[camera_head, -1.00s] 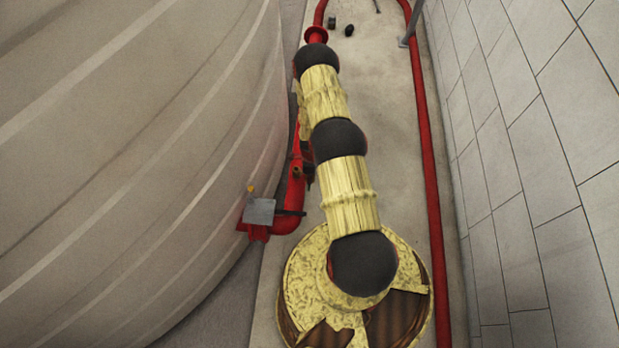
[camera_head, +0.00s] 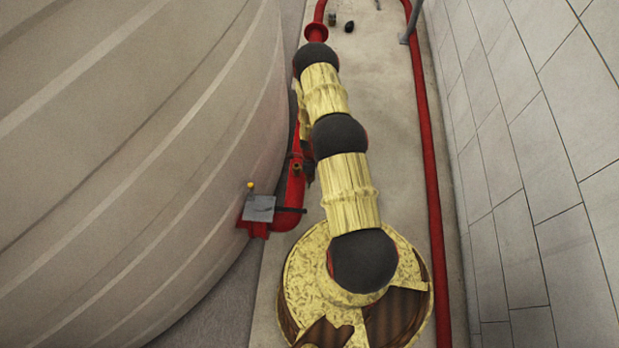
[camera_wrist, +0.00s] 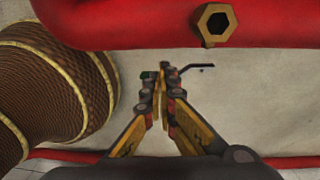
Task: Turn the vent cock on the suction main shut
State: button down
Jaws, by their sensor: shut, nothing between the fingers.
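The red suction main (camera_head: 294,188) runs between the big tank and my arm. A small brass fitting (camera_head: 297,166) stands on it; it looks like the vent cock, but its handle position is too small to read. In the wrist view the red pipe (camera_wrist: 120,18) crosses the top, with a hexagonal brass fitting (camera_wrist: 216,22) and its dark opening. My gripper (camera_wrist: 164,72) is shut and empty, apart from the fitting, below and left of it in the picture. In the head view the gripper is hidden by my arm.
The pale ribbed tank (camera_head: 140,160) fills the left. A grey plate (camera_head: 259,208) with a yellow knob (camera_head: 251,185) sits near the pipe's end. A second red pipe (camera_head: 428,150) runs along the tiled wall (camera_head: 530,150). A dark bent bar (camera_wrist: 200,67) shows beyond the fingertips.

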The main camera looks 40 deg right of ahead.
notch_tip(320, 180, up, 14)
jog(key=p, duration=0.5)
